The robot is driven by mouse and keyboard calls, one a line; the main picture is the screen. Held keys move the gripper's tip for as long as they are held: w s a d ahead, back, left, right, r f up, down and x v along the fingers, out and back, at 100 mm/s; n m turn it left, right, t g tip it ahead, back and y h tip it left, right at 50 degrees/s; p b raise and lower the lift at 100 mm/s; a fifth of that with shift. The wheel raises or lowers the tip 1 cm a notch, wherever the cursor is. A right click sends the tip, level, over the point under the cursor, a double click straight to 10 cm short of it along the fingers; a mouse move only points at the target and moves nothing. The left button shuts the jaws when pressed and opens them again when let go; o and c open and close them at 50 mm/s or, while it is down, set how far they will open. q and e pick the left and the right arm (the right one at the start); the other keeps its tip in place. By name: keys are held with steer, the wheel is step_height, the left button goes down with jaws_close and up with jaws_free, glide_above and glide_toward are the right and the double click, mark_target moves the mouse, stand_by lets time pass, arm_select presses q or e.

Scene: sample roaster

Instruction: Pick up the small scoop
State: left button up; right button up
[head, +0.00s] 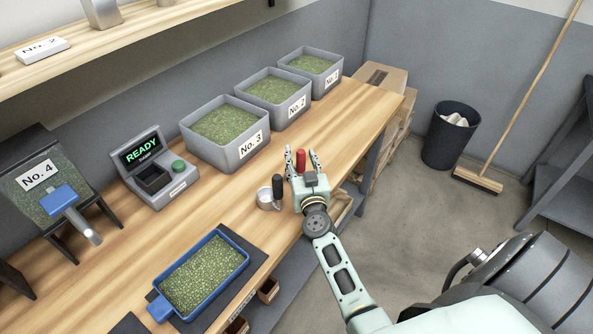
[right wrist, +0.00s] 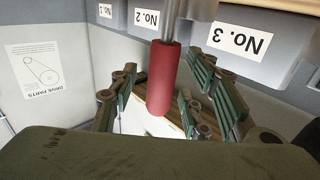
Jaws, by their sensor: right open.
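A red-handled tool (head: 301,161) stands at the bench's front edge in the head view. In the right wrist view its red grip (right wrist: 162,80) is upright with a metal shaft at the top of the picture; its other end is hidden, so its size is unclear. My right gripper (head: 303,156) is open, with its green-padded fingers on either side of the red grip. In the right wrist view gaps show between the grip and the fingers (right wrist: 160,92). A metal scoop cup (head: 265,198) with a black handle (head: 278,187) stands just left of my right gripper. My left gripper is out of view.
Grey bins of green beans, No. 3 (head: 230,158) nearest, line the bench's back. A blue tray of beans (head: 244,268) lies at the front, and a scale reading READY (head: 178,190) stands left. The bench between bins and gripper is clear.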

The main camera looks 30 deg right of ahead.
steer(key=shift+c, duration=0.6)
steer(key=shift+f, duration=0.1)
steer(key=c, duration=1)
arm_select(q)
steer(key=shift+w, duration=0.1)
arm_select(e)
jaws_close()
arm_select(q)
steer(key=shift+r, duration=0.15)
arm_select(e)
steer(key=shift+r, duration=0.2)
